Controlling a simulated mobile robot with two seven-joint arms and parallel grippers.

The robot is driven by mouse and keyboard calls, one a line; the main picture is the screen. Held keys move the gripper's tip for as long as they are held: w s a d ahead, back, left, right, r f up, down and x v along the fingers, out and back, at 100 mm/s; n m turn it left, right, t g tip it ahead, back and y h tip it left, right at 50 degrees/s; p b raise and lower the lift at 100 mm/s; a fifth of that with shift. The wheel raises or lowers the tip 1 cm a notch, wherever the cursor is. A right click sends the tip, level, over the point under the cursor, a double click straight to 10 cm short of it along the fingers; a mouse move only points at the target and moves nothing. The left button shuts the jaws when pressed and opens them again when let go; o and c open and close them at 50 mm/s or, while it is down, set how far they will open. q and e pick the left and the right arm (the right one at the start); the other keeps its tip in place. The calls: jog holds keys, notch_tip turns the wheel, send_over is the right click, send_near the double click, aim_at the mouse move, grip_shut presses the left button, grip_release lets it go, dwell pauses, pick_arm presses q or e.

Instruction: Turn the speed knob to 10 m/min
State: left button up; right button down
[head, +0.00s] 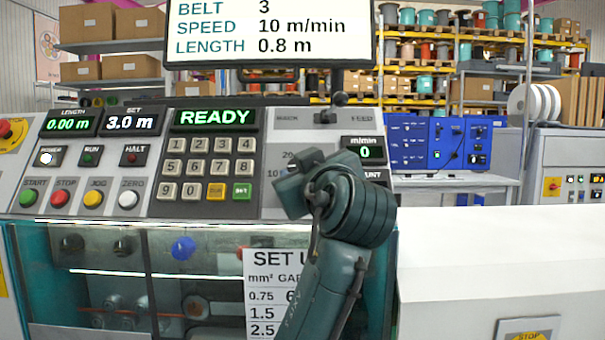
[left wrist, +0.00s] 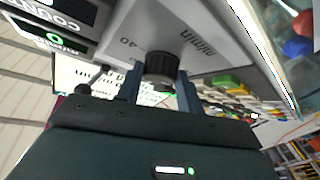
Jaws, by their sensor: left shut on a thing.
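The speed knob is a dark ribbed cap (left wrist: 161,66) on the light grey panel in the left wrist view. The marks "40" and "m/min" show near it. My left gripper (left wrist: 158,88) is shut on the knob, one finger on each side. In the head view my left gripper (head: 292,190) covers the knob; part of the scale, with "20" and "10", shows to its left. The m/min display (head: 364,152) reads 0. I cannot see where the knob's pointer stands. My right gripper is in neither view.
The screen (head: 268,30) above reads belt 3, speed 10 m/min, length 0.8 m. The keypad (head: 205,166) and the green READY display (head: 214,118) lie left of my gripper. A lever (head: 338,100) stands above it. A setup card (head: 262,275) hangs below.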

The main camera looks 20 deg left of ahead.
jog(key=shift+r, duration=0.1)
pick_arm(q)
jog(key=o, duration=1)
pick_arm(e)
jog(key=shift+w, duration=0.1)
pick_arm(q)
jog(key=b+v, duration=0.2)
jog(key=v, duration=1.1)
jog(key=shift+b, duration=0.4)
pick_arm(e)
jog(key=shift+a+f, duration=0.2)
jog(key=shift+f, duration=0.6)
pick_arm(q)
jog(key=shift+s, duration=0.1)
